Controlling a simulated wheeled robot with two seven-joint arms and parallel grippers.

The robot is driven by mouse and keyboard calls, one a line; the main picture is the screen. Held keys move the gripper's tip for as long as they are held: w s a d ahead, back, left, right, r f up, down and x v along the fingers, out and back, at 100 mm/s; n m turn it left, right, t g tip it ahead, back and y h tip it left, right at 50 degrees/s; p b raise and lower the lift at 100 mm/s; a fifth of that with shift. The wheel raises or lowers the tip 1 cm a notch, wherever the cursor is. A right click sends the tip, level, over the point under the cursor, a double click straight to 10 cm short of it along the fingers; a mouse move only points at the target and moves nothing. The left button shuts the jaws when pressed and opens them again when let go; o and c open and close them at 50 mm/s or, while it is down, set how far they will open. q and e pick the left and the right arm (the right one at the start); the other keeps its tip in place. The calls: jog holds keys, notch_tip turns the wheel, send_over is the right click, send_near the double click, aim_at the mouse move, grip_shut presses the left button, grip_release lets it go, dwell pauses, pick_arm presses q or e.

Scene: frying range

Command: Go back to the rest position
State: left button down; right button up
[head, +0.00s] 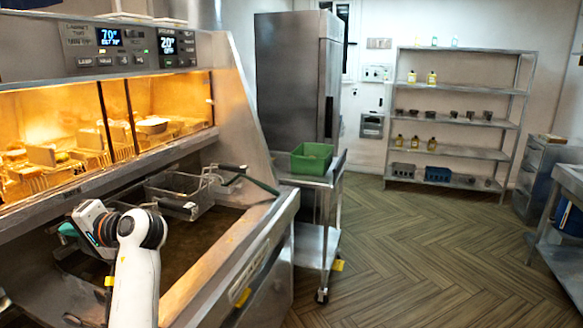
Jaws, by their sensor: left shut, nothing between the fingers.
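My left gripper (86,218) is at the lower left, over the near left part of the fryer (205,238). It points left, away from the end of my white forearm, and is shut and empty. A teal piece shows beside it, partly hidden, and I cannot tell what it belongs to. A wire fry basket (178,194) sits at the back of the fryer, right of the gripper and apart from it. Its dark green handle reaches to the right. My right gripper is not in view.
A heated display (100,85) with lit trays rises behind the fryer. A steel cart (325,181) with a green bin (312,158) stands right of the fryer. A fridge (290,80) and a shelf rack (455,124) are at the back. The wooden floor (425,255) is clear.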

pick_arm(q)
jog(key=s+d+f+h, duration=0.2)
jog(key=s+d+f, duration=0.1)
jog(key=f, duration=0.5)
jog(key=s+d+f+m+t+h, duration=0.1)
jog(key=s+d+f+h, duration=0.2)
jog(key=f, duration=0.6)
jog(key=s+d+f+t+h, duration=0.1)
jog(key=s+d+f+h, duration=0.1)
jog(key=s+f, duration=0.3)
jog(key=shift+s+d+f+m+h, duration=0.15)
jog(key=shift+d+f+m, duration=0.05)
jog(key=shift+f, duration=0.65)
jog(key=shift+s+d+f+m+h, duration=0.1)
jog(key=shift+d+f+m+h, duration=0.1)
jog(key=shift+f, duration=0.6)
jog(key=s+d+f+g+h, duration=0.1)
jog(key=s+d+f+h, duration=0.3)
jog(key=s+d, duration=0.5)
jog(key=s+d+f+g+h, duration=0.1)
jog(key=s+d+f+h, duration=0.4)
jog(key=s, duration=0.9)
notch_tip(320, 180, down, 25)
jog(key=g, duration=0.2)
jog(key=s+a+f+y, duration=0.1)
jog(key=s+a+f, duration=0.1)
jog(key=s+f, duration=1.4)
jog(key=shift+s+a+f+g, duration=0.25)
jog(key=shift+f+g, duration=0.15)
jog(key=shift+f, duration=0.2)
